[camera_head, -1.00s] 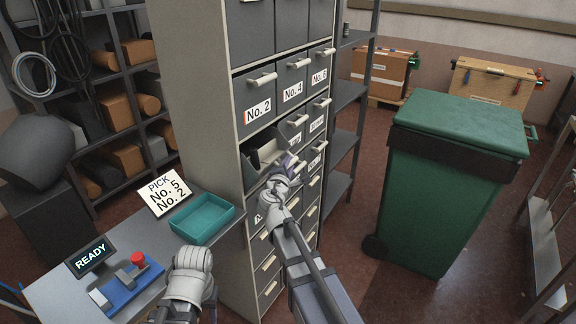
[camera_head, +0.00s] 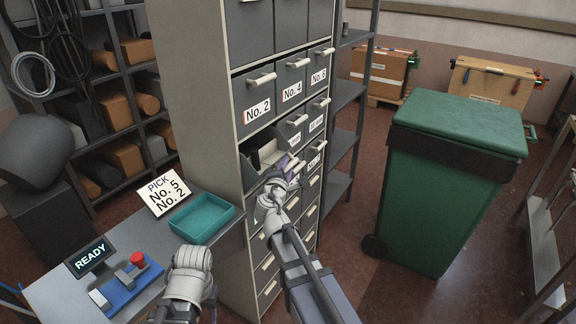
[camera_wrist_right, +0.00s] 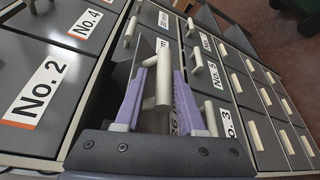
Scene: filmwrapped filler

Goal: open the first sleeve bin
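A grey bin (camera_head: 252,166) in the cabinet's left column, below the bin labelled No. 2 (camera_head: 258,113), stands pulled out, with its inside and something beige showing. In the right wrist view its cream handle (camera_wrist_right: 163,82) stands between my right gripper's purple fingers, with gaps beside it. My right gripper (camera_head: 288,165) is open in front of this bin and hides part of its front. The label behind the fingers is mostly covered; "26" shows. My left arm is at the bottom over the bench; its fingers do not show.
The grey cabinet (camera_head: 195,90) holds several closed bins. A bench at left carries a teal tray (camera_head: 183,237), a sign reading PICK No. 5, No. 2 (camera_head: 162,193), and a READY display (camera_head: 90,257). A green wheeled bin (camera_head: 430,210) stands right, with open floor between.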

